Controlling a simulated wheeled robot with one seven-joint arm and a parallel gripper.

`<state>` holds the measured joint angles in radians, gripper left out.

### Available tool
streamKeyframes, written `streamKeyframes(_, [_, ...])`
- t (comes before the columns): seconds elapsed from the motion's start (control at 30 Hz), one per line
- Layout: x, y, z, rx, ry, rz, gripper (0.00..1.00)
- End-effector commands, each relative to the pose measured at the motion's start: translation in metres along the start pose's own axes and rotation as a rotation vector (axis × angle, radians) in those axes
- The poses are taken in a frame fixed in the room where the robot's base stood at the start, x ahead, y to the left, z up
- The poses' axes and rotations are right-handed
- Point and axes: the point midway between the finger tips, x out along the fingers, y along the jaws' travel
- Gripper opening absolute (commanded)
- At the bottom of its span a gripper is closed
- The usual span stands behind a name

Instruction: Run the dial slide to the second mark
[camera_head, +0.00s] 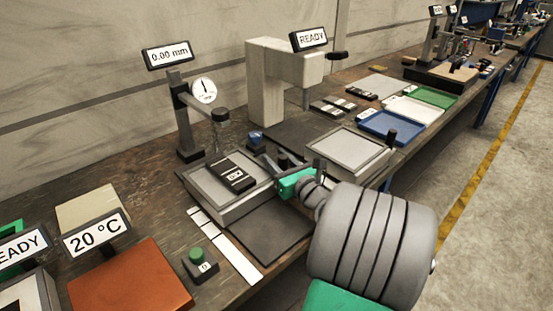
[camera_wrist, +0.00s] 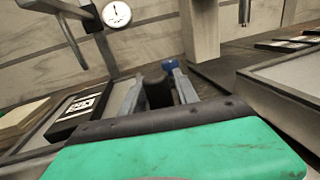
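The dial slide is a grey plate (camera_head: 205,186) carrying a black block with white labels (camera_head: 236,174). The block also shows at the left of the wrist view (camera_wrist: 80,108). A dark upright post (camera_wrist: 157,86) stands near the plate's far right corner. My gripper (camera_wrist: 157,88) has its fingers apart, one on each side of this post in the wrist view; I cannot tell whether they touch it. In the head view my gripper (camera_head: 292,163) is at the plate's right side. The dial gauge (camera_head: 203,90) stands behind, its display (camera_head: 168,54) reading 0.00 mm.
A grey press-like stand (camera_head: 265,85) marked READY rises behind. A second grey plate (camera_head: 345,150) lies to the right. A green-button box (camera_head: 200,262) and white strip (camera_head: 227,243) lie in front.

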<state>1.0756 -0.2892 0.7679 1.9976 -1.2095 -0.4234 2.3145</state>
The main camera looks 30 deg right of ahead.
Motion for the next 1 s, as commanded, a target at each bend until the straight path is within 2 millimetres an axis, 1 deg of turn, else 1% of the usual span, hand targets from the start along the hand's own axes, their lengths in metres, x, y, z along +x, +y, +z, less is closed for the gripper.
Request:
streamKeyframes(0.03, [-0.0001, -0.0001, 0.0000, 0.000, 0.000, 0.000, 0.31])
streamKeyframes(0.07, [-0.0002, -0.0003, -0.0001, 0.000, 0.000, 0.000, 0.29])
streamKeyframes(0.4, [-0.0007, -0.0013, -0.0003, 0.000, 0.000, -0.002, 0.01])
streamKeyframes(1.0, [-0.0010, -0.0018, -0.0006, 0.001, 0.001, -0.004, 0.00])
